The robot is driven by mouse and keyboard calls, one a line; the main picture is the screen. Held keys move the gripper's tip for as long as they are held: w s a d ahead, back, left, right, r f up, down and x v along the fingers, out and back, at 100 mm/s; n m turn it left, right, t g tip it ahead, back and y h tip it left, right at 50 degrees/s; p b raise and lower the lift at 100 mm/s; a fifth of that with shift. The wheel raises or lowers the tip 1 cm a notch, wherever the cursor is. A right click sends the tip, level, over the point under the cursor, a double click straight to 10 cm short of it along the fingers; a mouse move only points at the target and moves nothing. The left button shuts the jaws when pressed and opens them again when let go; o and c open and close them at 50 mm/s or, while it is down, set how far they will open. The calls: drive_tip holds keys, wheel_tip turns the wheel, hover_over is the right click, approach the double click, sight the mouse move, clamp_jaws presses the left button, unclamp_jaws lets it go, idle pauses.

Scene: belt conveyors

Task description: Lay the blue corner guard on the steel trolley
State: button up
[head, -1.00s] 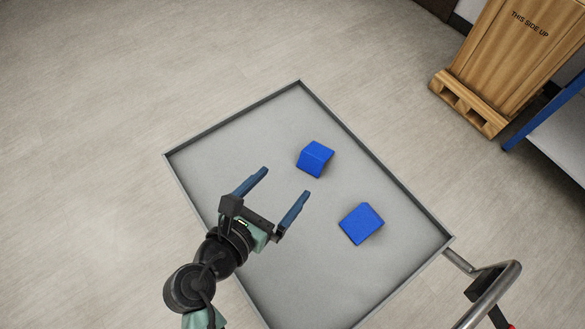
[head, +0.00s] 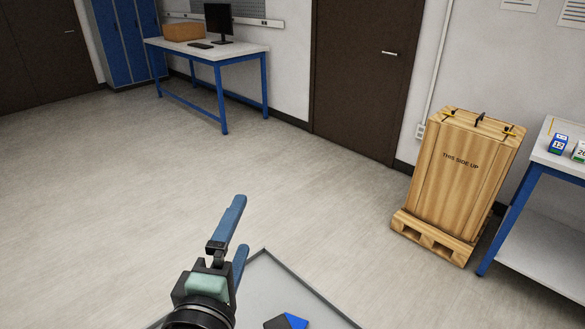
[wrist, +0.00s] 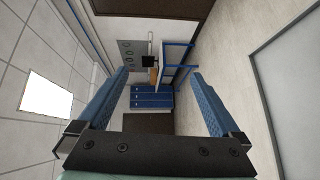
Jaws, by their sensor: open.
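The steel trolley (head: 264,289) is a grey tray with a raised rim, cut off at the bottom of the head view. A blue piece (head: 294,321) with a dark face lies on it at the lower edge, only partly in view. Whether it is the blue corner guard cannot be told from this part. My gripper (head: 240,228) is open and empty, its blue fingers raised above and left of the trolley's far corner in the picture. In the wrist view its two fingers (wrist: 160,75) stand wide apart with nothing between them; a grey tray edge (wrist: 292,88) shows at right.
A wooden crate (head: 460,175) on a pallet stands at right, beside a blue-legged bench (head: 545,230) with small numbered boxes. A desk (head: 215,52) with a monitor and a brown box stands at the back, near blue lockers (head: 125,40). The floor between is clear.

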drive_tip(key=s+d+r+m+t, duration=0.1)
drive_tip(key=d+r+m+t, duration=0.15)
drive_tip(key=r, duration=0.45)
drive_tip(key=d+r+m+t, duration=0.1)
drive_tip(key=r+m, duration=0.3)
drive_tip(key=r, duration=0.3)
drive_tip(key=s+d+r+m+t, duration=0.1)
drive_tip(key=r+m+t, duration=0.15)
drive_tip(key=r, duration=0.45)
drive_tip(key=s+d+r+m+t+y, duration=0.2)
drive_tip(key=s+r+m, duration=0.5)
drive_tip(key=r, duration=0.6)
drive_tip(key=d+t, duration=0.1)
drive_tip(key=t, duration=0.1)
drive_tip(key=shift+s+r+t, duration=0.2)
drive_tip(key=shift+s+t, duration=0.1)
drive_tip(key=shift+s, duration=0.05)
